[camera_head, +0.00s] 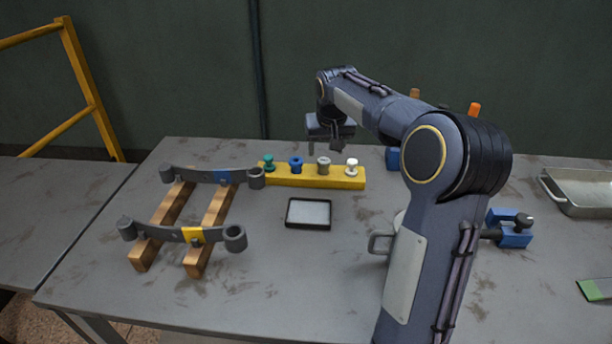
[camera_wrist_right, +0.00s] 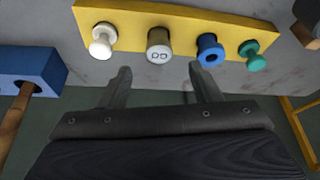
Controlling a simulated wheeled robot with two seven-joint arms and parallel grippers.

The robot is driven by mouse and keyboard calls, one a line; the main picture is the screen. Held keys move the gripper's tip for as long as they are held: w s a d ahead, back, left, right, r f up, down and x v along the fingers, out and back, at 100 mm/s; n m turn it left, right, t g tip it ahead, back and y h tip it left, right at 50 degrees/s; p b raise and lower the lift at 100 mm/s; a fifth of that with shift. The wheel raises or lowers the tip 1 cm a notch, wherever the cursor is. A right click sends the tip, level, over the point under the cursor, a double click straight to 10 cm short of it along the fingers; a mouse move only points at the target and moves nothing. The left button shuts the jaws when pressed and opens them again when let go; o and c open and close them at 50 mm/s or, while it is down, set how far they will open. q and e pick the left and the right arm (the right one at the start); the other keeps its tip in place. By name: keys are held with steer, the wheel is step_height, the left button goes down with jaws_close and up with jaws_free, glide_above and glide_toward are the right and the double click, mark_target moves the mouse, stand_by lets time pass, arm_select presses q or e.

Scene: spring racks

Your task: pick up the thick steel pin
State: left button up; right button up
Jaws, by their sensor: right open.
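A yellow rack (camera_head: 310,181) holds several pins upright in a row on the table. The thick steel pin looks to be the grey one (camera_head: 323,164), between the blue pin (camera_head: 296,164) and the white pin (camera_head: 352,166). In the wrist view the grey pin (camera_wrist_right: 159,46) shows a marked round head, and stands in the rack just ahead of the gap between the fingers. My right gripper (camera_head: 328,140) is above and behind the rack, open and empty; its two fingers also show in the wrist view (camera_wrist_right: 160,78), apart from the pins. My left gripper is out of view.
A green pin (camera_head: 268,163) ends the row. Two curved leaf springs (camera_head: 192,234) lie on wooden bars (camera_head: 205,235) at left. A small black-rimmed tray (camera_head: 309,227) lies in front.

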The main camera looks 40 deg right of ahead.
mark_target(324, 160)
steer(key=b+x, duration=0.1)
steer(key=x, duration=0.6)
steer(key=shift+s, duration=0.15)
steer(key=c, duration=0.9)
steer(key=shift+r, duration=0.1)
steer(key=shift+c, duration=0.2)
steer(key=shift+r, duration=0.1)
